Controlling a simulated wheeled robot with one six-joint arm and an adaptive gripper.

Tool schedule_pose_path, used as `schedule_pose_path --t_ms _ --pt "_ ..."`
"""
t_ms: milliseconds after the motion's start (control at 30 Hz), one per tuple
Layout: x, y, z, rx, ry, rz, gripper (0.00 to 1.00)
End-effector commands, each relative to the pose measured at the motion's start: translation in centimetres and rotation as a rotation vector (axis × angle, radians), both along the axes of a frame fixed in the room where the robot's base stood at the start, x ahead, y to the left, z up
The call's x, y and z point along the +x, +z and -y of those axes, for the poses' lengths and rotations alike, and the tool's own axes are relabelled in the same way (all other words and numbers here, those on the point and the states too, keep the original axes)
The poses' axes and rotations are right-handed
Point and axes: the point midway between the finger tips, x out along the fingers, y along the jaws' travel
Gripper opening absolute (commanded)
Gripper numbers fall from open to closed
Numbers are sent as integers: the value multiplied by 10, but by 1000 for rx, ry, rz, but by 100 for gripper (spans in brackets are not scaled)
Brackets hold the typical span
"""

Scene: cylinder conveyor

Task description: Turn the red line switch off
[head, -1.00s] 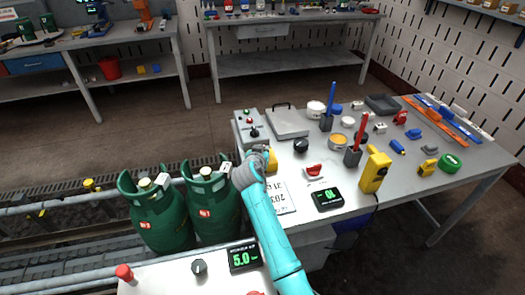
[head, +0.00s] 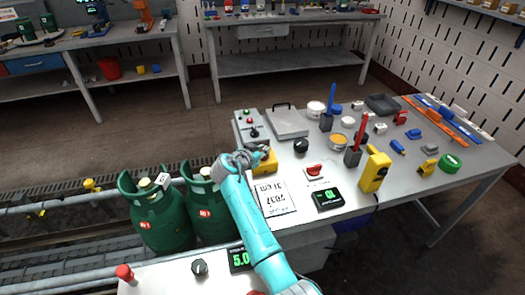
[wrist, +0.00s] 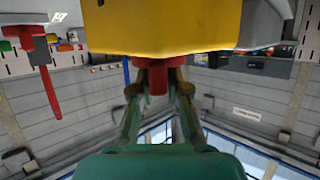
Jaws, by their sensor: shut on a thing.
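In the wrist view a yellow box (wrist: 165,28) fills the top, with a red part (wrist: 153,80) sticking out of it. My gripper (wrist: 156,72) is closed around the red part. In the head view my gripper (head: 258,153) is at the yellow box (head: 264,165) at the bench's left edge; the fingers hide the red part there. A red rotary knob (head: 315,170) on a white plate stands to the right, apart from my gripper. Which red item is the line switch is not labelled legibly.
A grey control box (head: 246,126) with a lever stands behind my gripper. A printed sheet (head: 274,198) and a black display (head: 328,199) lie in front. Green gas cylinders (head: 160,215) stand on the conveyor at left. A yellow meter (head: 375,172) stands at right.

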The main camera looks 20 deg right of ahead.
Motion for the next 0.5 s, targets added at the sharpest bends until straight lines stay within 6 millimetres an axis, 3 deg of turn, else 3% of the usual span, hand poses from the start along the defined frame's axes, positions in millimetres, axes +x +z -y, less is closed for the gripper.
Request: schedule_pose_path --t_ms 133,167,233,500 --pt "-1 -4 0 2 -1 -6 0" --pt "-1 -4 0 2 -1 -6 22" --pt "-1 -3 0 2 -1 -5 39" --pt "-1 -2 0 2 0 -3 40"
